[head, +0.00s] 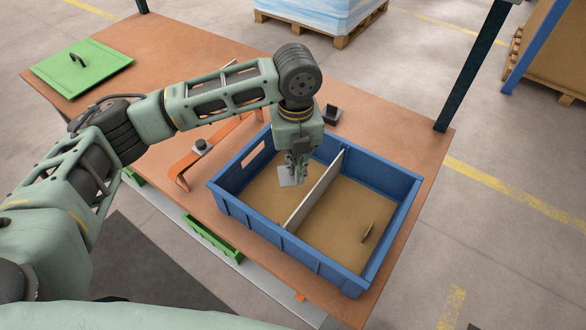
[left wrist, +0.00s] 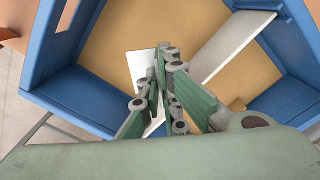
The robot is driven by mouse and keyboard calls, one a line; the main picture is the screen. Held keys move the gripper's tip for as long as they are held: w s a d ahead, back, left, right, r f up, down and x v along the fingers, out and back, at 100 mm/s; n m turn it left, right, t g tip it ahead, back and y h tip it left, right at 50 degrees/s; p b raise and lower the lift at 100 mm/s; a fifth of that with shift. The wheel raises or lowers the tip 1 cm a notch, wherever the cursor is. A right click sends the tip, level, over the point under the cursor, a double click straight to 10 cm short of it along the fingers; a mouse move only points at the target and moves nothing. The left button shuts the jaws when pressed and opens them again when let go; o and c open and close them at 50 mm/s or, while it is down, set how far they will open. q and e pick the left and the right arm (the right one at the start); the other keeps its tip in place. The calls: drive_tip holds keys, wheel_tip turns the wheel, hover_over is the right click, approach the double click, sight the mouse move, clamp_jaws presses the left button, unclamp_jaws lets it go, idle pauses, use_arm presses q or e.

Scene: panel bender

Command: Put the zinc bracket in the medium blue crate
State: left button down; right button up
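The blue crate (head: 235,215) stands on the brown table, with a pale divider (head: 315,190) splitting it in two. My left gripper (head: 296,172) points down into the left compartment. Its fingers are close together on a pale grey flat piece, the zinc bracket (head: 288,178), low inside the crate. In the left wrist view the bracket (left wrist: 142,68) shows beside and behind the fingertips (left wrist: 168,62), with the divider (left wrist: 228,48) to the right. Whether the bracket touches the crate floor is unclear. My right gripper is in neither view.
A small brown piece (head: 368,232) is in the right compartment. A dark block (head: 331,115) stands behind the crate. A green panel with a handle (head: 80,65) lies at the far left. Green bins (head: 213,238) are along the front edge.

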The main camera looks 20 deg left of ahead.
use_arm(q)
drive_tip(key=shift+w+a+f, duration=0.35)
drive_tip(key=shift+w+f, duration=0.1)
drive_tip(key=shift+w, duration=0.1)
drive_tip(key=shift+w+a+f, duration=0.3)
drive_tip(key=shift+w+f, duration=0.15)
drive_tip(key=shift+w, duration=0.1)
wheel_tip(320, 180, down, 3)
drive_tip(key=shift+f+p, duration=0.1)
drive_tip(key=shift+p, duration=0.65)
drive_tip(key=shift+f, duration=0.3)
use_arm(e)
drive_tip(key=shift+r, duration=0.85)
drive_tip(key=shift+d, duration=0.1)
use_arm(q)
drive_tip(key=shift+f, duration=0.15)
drive_tip(key=shift+f, duration=0.35)
drive_tip(key=shift+f, duration=0.15)
